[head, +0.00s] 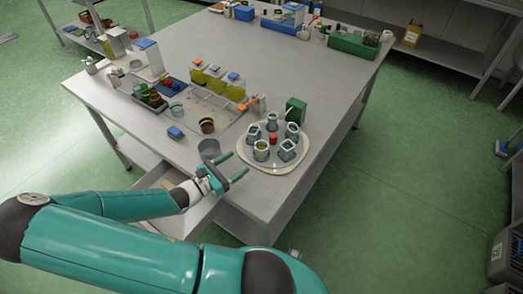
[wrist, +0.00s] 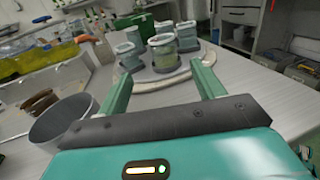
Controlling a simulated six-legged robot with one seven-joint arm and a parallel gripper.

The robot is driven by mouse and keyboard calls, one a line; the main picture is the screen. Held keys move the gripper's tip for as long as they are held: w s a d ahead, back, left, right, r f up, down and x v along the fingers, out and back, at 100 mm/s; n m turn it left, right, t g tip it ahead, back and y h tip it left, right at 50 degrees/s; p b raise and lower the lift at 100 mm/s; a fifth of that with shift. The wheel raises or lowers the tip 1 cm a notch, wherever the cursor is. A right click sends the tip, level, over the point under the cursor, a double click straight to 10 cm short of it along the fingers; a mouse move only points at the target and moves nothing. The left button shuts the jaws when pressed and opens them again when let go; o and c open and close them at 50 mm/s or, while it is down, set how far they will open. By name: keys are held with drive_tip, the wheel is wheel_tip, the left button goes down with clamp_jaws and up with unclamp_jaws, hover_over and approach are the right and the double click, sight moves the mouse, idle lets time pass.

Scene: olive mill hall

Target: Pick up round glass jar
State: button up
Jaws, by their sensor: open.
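Several grey-blue glass jars stand on a pale round tray (head: 299,162) near the table's front right corner. The nearest, a round-looking jar with yellow-green inside (head: 261,151), is at the tray's front left; it also shows in the wrist view (wrist: 163,54), ahead between my fingers. A squarer jar (head: 286,151) stands to its right, and another jar (head: 254,132) behind it. My gripper (head: 237,164) is open and empty, just short of the tray's front left edge. Its fingers also show in the wrist view (wrist: 163,72), apart from the jars.
A small red item (head: 273,138) sits mid-tray, with a green box (head: 296,109) behind. Yellow-filled containers (head: 215,78) stand farther back. The table's middle right is clear.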

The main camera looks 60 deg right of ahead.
sight(256, 151)
drive_tip(key=x, duration=0.6)
drive_tip(key=shift+s+d, duration=0.15)
drive_tip(key=shift+d, duration=0.1)
drive_tip(key=x, duration=0.5)
drive_tip(key=shift+s+r, duration=0.25)
drive_tip(key=shift+s, duration=0.05)
drive_tip(key=c, duration=1.1)
